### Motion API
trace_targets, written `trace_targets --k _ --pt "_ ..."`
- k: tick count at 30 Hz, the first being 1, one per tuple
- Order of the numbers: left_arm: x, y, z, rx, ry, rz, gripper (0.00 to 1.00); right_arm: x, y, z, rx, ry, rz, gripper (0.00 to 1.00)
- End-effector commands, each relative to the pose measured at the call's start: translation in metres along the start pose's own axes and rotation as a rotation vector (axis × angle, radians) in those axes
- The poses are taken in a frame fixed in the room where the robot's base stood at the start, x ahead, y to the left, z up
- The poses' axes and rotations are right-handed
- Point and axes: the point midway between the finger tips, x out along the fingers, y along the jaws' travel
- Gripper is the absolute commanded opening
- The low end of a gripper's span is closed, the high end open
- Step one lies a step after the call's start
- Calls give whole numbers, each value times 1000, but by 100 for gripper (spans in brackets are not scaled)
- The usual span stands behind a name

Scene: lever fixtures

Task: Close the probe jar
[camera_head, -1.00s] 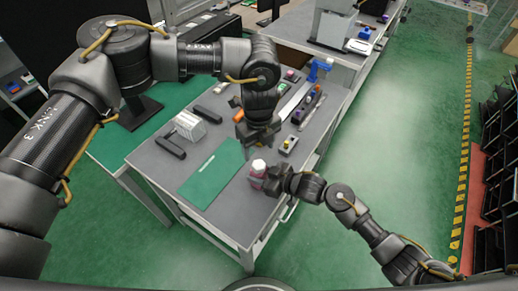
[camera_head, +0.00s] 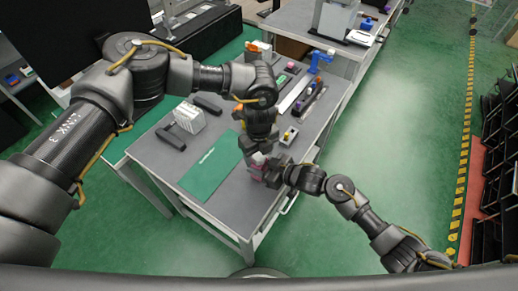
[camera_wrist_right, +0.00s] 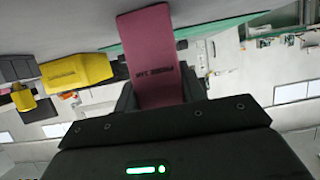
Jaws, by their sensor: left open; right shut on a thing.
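The probe jar (camera_wrist_right: 155,75) is a pink-red body with dark lettering in the right wrist view. My right gripper (camera_wrist_right: 155,95) is shut on it. In the head view the jar (camera_head: 256,174) shows as a small pink patch near the table's front edge, with my right gripper (camera_head: 272,171) at its right side. A bit of white at its top (camera_head: 257,158) shows just under my left gripper (camera_head: 255,156). My left gripper is open and points down over the jar's top. Whether its fingers touch the white part is hidden.
A green mat (camera_head: 212,168) lies left of the jar on the grey table (camera_head: 232,203). A white ribbed block (camera_head: 188,117) and black bars stand behind it. A small yellow-and-grey box (camera_head: 289,135) is behind the jar to the right. A blue fixture (camera_head: 320,60) stands at the back.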

Motion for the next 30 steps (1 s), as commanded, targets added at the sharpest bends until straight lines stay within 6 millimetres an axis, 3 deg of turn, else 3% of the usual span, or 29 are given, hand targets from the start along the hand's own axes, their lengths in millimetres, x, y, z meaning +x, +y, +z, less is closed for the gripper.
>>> trace_targets --k 8,18,30 --pt "1 0 0 1 0 0 61 0 0 0 0 0 0 0" --pt "0 0 0 1 1 0 17 0 0 0 0 0 0 0" --pt "1 0 0 284 1 0 16 0 0 0 0 0 0 0"
